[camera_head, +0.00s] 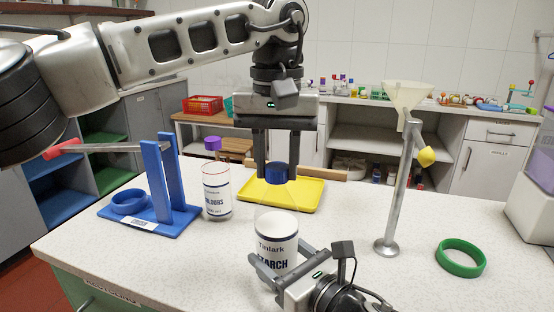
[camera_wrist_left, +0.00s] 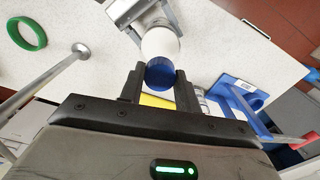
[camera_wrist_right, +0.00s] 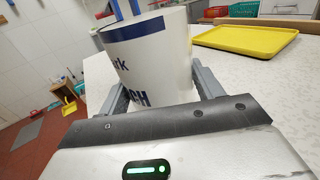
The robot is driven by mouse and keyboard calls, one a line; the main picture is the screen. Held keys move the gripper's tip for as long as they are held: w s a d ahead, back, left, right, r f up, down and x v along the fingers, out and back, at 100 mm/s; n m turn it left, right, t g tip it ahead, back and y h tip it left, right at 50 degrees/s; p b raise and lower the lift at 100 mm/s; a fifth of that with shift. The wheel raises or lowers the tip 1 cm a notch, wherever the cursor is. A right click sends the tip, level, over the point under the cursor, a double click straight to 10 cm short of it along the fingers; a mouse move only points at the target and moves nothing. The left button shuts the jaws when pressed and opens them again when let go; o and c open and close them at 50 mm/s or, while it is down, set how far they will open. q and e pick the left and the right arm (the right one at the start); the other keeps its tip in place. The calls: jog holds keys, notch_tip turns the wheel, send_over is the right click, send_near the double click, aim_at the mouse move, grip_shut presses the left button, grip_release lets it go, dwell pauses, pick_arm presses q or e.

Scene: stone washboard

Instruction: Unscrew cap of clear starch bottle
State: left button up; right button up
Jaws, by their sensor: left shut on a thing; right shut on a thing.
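The clear starch bottle (camera_head: 275,240) has a white label reading "Tinlark" and "STARCH", and stands upright near the front of the table. Its blue cap (camera_head: 277,173) is on top. My left gripper (camera_head: 277,168) points down from above with its fingers on either side of the cap. In the left wrist view the cap (camera_wrist_left: 160,74) sits between the fingertips (camera_wrist_left: 158,84), and it is shut on the cap. My right gripper (camera_head: 272,272) is shut around the lower body of the bottle, which fills the middle of the right wrist view (camera_wrist_right: 155,65).
A second labelled bottle (camera_head: 217,190) with a purple cap stands left of the starch. Beside it is a blue stand (camera_head: 160,185) with a lever. A yellow tray (camera_head: 312,194) lies behind. A funnel stand (camera_head: 390,245) and green ring (camera_head: 461,258) are right.

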pick_arm(q)
jog(key=n, duration=0.7)
jog(key=shift+n, duration=0.4)
jog(key=n, duration=0.7)
jog(key=shift+n, duration=0.3)
jog(key=n, duration=0.4)
jog(key=shift+n, duration=0.4)
jog(key=n, duration=0.2)
jog(key=shift+n, duration=0.3)
jog(key=n, duration=0.5)
jog(key=shift+r, duration=0.1)
jog(key=n, duration=0.2)
jog(key=shift+n, duration=0.3)
jog(key=n, duration=2.1)
jog(key=shift+n, duration=0.3)
jog(key=shift+r, duration=0.1)
jog(key=shift+r, duration=0.15)
